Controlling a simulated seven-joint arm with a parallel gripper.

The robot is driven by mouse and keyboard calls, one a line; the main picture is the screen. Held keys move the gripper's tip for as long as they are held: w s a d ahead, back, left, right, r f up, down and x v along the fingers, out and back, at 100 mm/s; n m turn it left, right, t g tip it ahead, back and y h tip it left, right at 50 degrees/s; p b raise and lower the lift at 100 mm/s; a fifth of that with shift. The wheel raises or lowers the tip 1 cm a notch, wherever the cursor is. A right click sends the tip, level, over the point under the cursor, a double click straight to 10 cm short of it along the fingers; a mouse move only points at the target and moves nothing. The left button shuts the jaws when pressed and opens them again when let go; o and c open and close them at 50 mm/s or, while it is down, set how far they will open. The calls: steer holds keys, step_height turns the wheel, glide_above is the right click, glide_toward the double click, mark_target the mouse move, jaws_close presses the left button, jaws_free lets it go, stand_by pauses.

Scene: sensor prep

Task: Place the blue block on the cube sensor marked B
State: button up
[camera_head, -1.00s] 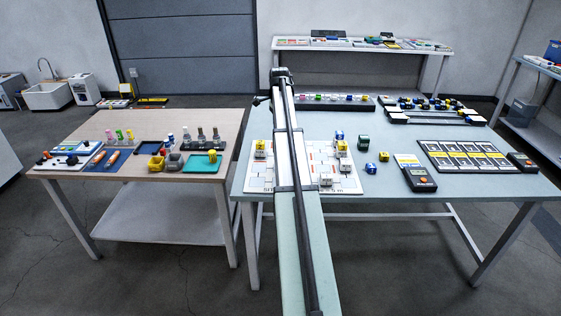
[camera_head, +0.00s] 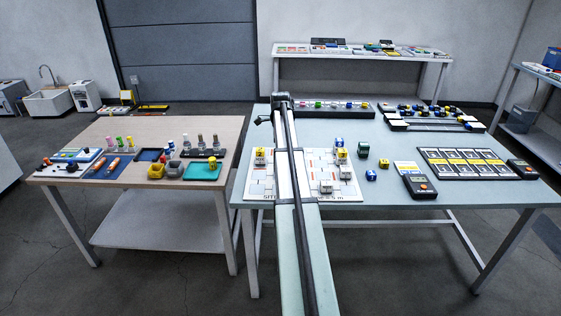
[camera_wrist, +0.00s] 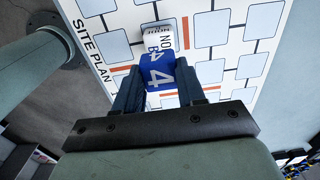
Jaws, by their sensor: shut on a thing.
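In the wrist view, my gripper (camera_wrist: 157,82) is shut on a blue block (camera_wrist: 156,71) marked with a white 4. Just beyond the block is a white cube sensor (camera_wrist: 158,38) with dark lettering, in which a B seems to show. The block overlaps it in this view; I cannot tell whether they touch. The site plan board (camera_wrist: 100,48) lies below. In the head view, my arm hides the gripper and the held block, over the board (camera_head: 352,191).
On the board stand a yellow-topped sensor (camera_head: 260,156) at left, another (camera_head: 342,155) at right with a blue block (camera_head: 339,141) behind it, and a white sensor (camera_head: 326,187). Green (camera_head: 363,150), blue (camera_head: 371,175) and yellow (camera_head: 384,162) blocks and a handheld meter (camera_head: 418,187) stand to the right.

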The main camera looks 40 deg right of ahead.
steer(key=shift+f, duration=2.4)
steer(key=shift+f, duration=0.1)
steer(key=o, duration=1)
steer(key=shift+o, duration=0.2)
step_height(320, 180, up, 12)
steer(key=shift+r, duration=0.1)
